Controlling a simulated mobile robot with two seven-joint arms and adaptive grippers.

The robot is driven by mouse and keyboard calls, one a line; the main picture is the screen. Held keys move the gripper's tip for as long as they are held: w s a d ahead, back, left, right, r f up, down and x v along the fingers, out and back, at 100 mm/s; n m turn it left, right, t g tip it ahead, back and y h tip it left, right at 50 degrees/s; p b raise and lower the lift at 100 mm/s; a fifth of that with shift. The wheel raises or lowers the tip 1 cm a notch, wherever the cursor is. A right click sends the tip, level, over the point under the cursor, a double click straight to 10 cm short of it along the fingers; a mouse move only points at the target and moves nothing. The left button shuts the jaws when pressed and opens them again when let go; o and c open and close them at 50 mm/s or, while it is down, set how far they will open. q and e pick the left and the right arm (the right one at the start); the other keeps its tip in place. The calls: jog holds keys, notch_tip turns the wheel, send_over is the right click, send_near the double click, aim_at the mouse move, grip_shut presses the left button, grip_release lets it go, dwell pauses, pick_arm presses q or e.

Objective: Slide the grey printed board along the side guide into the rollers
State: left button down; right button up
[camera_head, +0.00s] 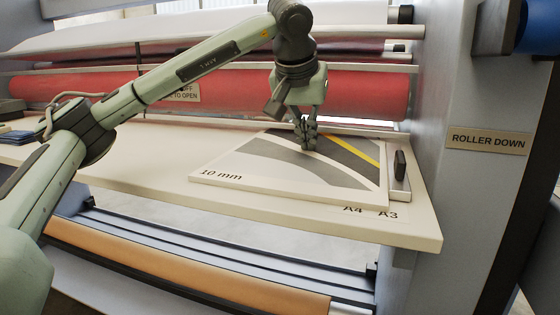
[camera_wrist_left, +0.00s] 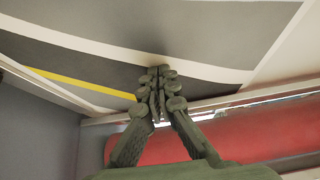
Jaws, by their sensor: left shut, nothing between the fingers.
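The grey printed board (camera_head: 345,160), with pale curved bands, a yellow stripe and a "10 mm" mark, lies flat on the cream feed table (camera_head: 130,160). Its right edge lies along or very close to the side guide (camera_head: 399,182); I cannot tell whether they touch. Its far edge is near the red roller (camera_head: 240,92). My left gripper (camera_head: 308,145) is shut and empty, pointing down over the far part of the board. The left wrist view also shows the shut fingers (camera_wrist_left: 159,85) over the board (camera_wrist_left: 200,35), near the roller (camera_wrist_left: 250,135). Fingertip contact is unclear.
A black knob (camera_head: 400,163) stands up on the guide. The machine's grey side post with a "ROLLER DOWN" label (camera_head: 487,142) rises at the right. Blue items (camera_head: 17,136) lie at the table's far left. The table left of the board is mostly clear.

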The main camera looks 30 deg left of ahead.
aim_at(322, 138)
pick_arm(q)
jog(key=shift+f, duration=0.2)
dwell(0.3)
jog(key=shift+w+r+p, duration=0.1)
jog(key=shift+w+p, duration=0.1)
jog(key=shift+p, duration=0.1)
jog(key=shift+w+a+p, duration=0.15)
jog(key=shift+w+p, duration=0.25)
jog(key=shift+w, duration=0.3)
jog(key=shift+w+a, duration=0.2)
jog(key=shift+w, duration=0.85)
jog(key=shift+w+a, duration=0.25)
jog(key=shift+w, duration=1.05)
jog(key=shift+w, duration=0.15)
jog(key=shift+w+a, duration=0.15)
jog(key=shift+w, duration=0.95)
